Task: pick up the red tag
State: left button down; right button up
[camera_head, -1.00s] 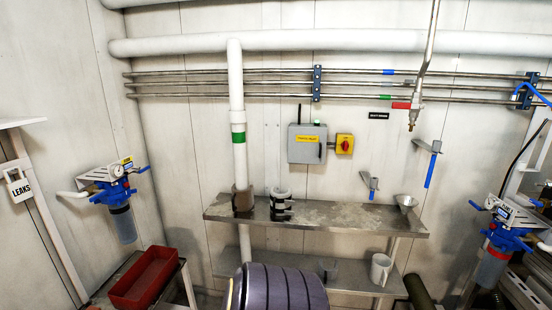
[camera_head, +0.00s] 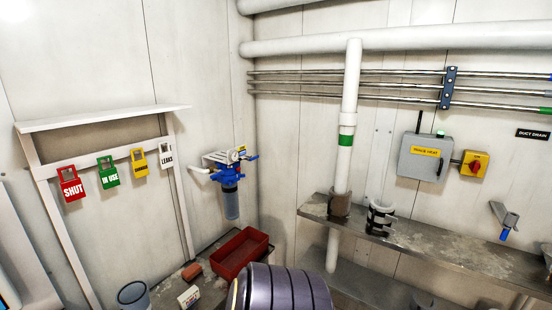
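The red tag (camera_head: 71,184), marked SHUT, hangs at the left end of a row of tags on a white rack against the left wall. A green IN USE tag (camera_head: 108,172), a yellow tag (camera_head: 139,162) and a white LEAKS tag (camera_head: 167,154) hang to its right. Neither of my grippers shows in this view.
A white shelf (camera_head: 100,118) juts out above the tags. A blue filter unit (camera_head: 229,172) is on the wall to their right. A red tray (camera_head: 238,252) and a grey bucket (camera_head: 133,294) are below. A metal shelf (camera_head: 440,250) runs along the right.

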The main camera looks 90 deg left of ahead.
aim_at(72, 190)
jog(key=u, duration=4.3)
